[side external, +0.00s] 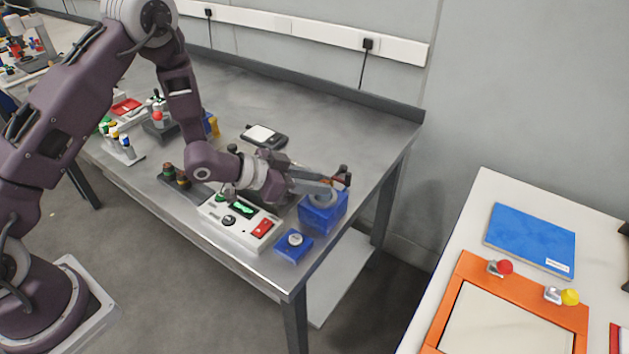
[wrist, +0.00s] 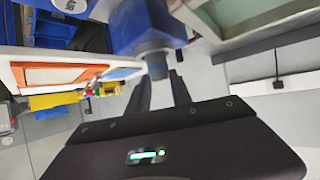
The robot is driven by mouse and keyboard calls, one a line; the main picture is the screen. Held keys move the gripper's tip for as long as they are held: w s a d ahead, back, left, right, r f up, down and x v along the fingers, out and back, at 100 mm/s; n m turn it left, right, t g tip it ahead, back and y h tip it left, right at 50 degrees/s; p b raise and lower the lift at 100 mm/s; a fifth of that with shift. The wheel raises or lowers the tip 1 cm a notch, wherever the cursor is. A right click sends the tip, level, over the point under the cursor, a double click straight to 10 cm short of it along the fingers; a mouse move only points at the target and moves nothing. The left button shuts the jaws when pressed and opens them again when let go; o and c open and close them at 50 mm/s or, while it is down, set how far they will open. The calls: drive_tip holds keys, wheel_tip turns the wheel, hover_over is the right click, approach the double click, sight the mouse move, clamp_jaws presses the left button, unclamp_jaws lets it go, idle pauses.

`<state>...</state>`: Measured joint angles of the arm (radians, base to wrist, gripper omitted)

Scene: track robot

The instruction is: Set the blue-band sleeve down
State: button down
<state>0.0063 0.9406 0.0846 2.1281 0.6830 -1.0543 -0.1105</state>
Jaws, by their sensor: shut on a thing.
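My gripper (side external: 338,180) lies almost level over the near right corner of the steel bench, above a blue block (side external: 320,214). In the wrist view its two dark fingers (wrist: 160,88) are closed around a grey cylindrical piece (wrist: 157,66), which I take as the blue-band sleeve. The blue block (wrist: 138,25) is right against that piece in this view. A grey round part (side external: 322,197) shows at the block's top, just below the fingers. I cannot tell whether the sleeve touches it. The blue band is not clearly visible.
A white control box (side external: 240,220) with green and red parts lies under my wrist. A black scale (side external: 264,136) is behind. A white table with an orange-framed tray (side external: 455,300) stands right.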

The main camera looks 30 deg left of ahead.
drive_tip(key=shift+f, duration=0.15)
drive_tip(key=c, duration=1.1)
unclamp_jaws()
drive_tip(key=shift+c, duration=0.2)
drive_tip(key=shift+s+a+r, duration=0.1)
drive_tip(key=shift+r, duration=0.2)
drive_tip(key=v, duration=1.1)
drive_tip(key=shift+s+a+r, duration=0.15)
drive_tip(key=shift+s+r, duration=0.05)
drive_tip(key=shift+s, duration=0.1)
